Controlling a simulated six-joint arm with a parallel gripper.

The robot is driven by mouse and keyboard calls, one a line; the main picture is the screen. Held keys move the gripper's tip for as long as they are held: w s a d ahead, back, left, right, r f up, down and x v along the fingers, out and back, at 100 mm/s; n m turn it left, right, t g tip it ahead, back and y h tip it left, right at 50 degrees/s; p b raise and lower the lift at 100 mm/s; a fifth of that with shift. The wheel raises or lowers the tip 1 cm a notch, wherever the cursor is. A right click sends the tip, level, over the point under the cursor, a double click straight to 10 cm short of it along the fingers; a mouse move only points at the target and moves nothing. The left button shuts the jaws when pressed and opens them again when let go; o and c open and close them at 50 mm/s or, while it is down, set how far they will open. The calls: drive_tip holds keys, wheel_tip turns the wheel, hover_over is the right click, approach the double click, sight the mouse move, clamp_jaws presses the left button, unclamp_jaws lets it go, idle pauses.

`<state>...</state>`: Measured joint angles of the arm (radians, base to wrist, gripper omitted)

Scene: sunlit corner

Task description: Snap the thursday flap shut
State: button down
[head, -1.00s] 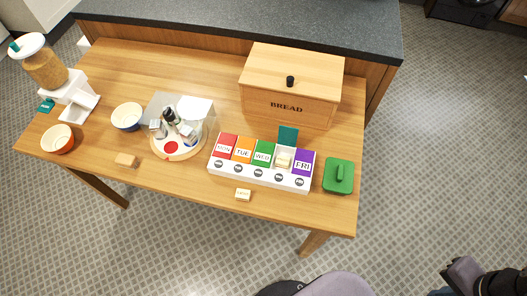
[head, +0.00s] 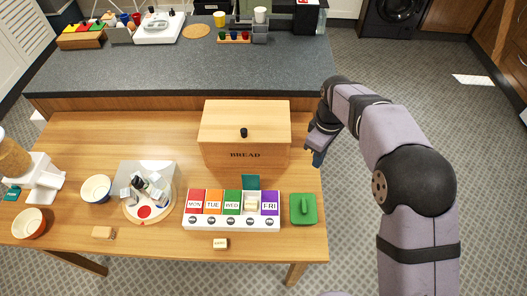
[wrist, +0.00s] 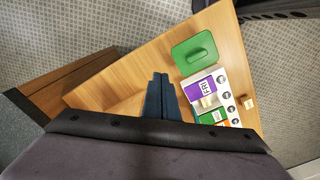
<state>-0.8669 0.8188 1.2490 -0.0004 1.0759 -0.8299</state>
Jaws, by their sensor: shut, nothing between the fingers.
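The white pill organizer (head: 232,222) sits on the wooden table with lids marked MON, TUE, WED and FRI lying shut. The teal thursday flap (head: 251,182) stands open, raised at the back of its compartment. A cream block (head: 250,204) lies in that open compartment; it also shows in the wrist view (wrist: 208,101). I cannot make out the flap there.
The bread box (head: 245,135) stands behind the organizer. A green lidded box (head: 303,209) sits close on its right, and a turntable with bottles (head: 158,212) on its left. A small cream block (head: 220,243) lies in front. The front right table corner is clear.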

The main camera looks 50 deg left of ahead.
drive_tip(key=s+a+f+n+p, duration=0.3)
drive_tip(key=s+a+n, duration=0.5)
drive_tip(key=s+a, duration=0.6)
wheel_tip(320, 180, down, 6)
drive_tip(key=w+b, duration=0.1)
drive_tip(key=b, duration=0.3)
drive_tip(key=shift+a, duration=0.35)
